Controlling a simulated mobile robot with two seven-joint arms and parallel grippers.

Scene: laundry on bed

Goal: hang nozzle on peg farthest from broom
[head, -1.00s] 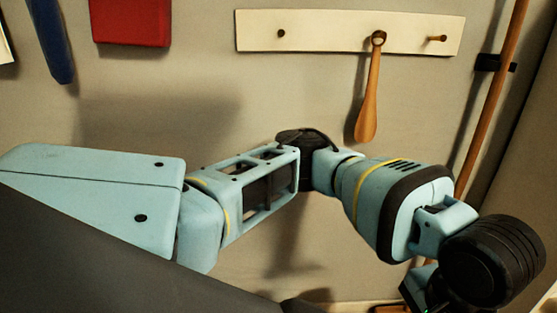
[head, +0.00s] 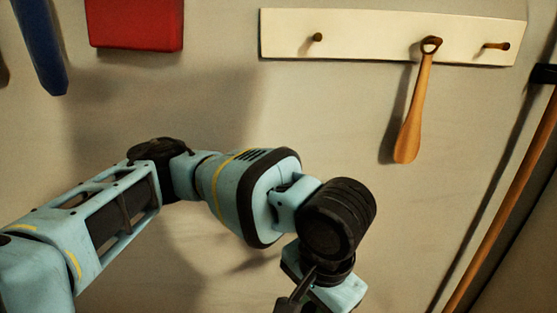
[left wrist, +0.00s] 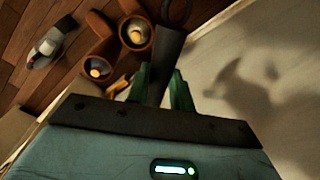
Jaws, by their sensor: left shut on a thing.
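A cream peg rail (head: 370,36) is on the wall at the upper right of the head view. Its left peg (head: 317,37), farthest from the broom, is bare. A wooden shoehorn (head: 412,120) hangs from the middle peg, and the right peg (head: 497,46) is bare. The broom (head: 510,200) leans at the far right, only its handle showing. My left gripper (left wrist: 160,85) is shut on the dark nozzle (left wrist: 169,58), which has a loop at its far end. In the head view the gripper is low, below the rail, mostly cut off by the bottom edge.
A red box (head: 135,22) and a blue item (head: 40,48) are on the wall at upper left. In the left wrist view, brown footwear (left wrist: 115,45) and a grey object (left wrist: 52,42) lie on the wooden floor. The wall below the left peg is clear.

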